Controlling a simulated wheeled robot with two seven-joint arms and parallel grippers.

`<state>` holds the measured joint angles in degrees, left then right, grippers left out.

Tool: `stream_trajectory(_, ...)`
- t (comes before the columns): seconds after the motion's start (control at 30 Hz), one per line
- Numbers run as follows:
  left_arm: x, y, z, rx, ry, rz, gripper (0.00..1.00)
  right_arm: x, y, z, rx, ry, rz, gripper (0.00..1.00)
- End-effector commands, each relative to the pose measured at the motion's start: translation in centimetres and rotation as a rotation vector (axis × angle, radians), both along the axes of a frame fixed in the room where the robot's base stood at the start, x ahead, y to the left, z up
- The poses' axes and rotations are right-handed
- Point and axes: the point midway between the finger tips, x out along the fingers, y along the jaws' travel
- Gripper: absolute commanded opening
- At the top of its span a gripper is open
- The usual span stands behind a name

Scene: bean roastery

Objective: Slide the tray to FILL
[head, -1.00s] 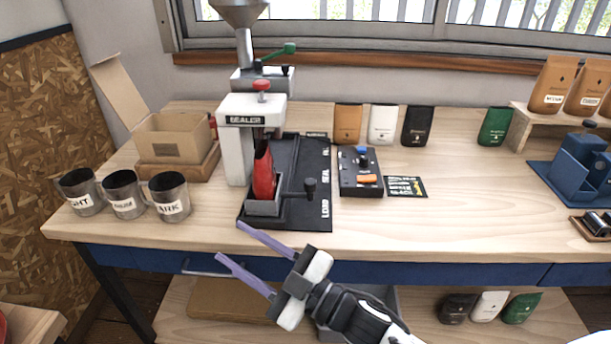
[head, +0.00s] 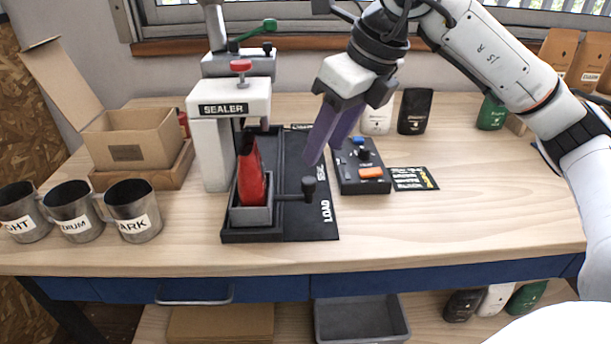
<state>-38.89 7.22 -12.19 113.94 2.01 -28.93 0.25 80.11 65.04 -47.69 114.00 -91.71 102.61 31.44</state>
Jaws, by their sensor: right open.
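The small grey tray (head: 251,217) sits at the front of the black slide base (head: 292,226), beside the LOAD mark. A red bag (head: 251,175) stands upright in it. A black handle with an upright knob (head: 309,188) sticks out from the tray's right side. My right gripper (head: 317,158) points down, its purple fingers just above the knob in the picture; it is open and holds nothing. I cannot tell whether a finger touches the knob. The SEAL mark (head: 321,176) is partly covered, and the FILL mark is hidden behind the gripper. My left gripper is out of view.
The white sealer (head: 229,107) stands left of and behind the tray. A control box (head: 361,178) with buttons lies close right of the base. Metal mugs (head: 134,211) and an open carton (head: 130,141) are at left. The front right tabletop is clear.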

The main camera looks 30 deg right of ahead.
Motion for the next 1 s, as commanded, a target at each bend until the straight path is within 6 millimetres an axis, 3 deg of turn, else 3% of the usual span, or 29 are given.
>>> stream_trajectory(0.17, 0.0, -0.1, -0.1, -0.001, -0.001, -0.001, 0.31, 0.5, -0.7, -1.1, -0.025, -0.004, -0.022, 0.41)
stream_trajectory(0.6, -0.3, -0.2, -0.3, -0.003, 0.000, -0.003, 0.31, 3.2, 0.1, -8.0, -0.020, -0.004, -0.018, 0.41)
stream_trajectory(1.0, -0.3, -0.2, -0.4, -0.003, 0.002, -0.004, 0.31, 3.7, 0.2, -9.2, -0.019, -0.006, -0.017, 0.41)
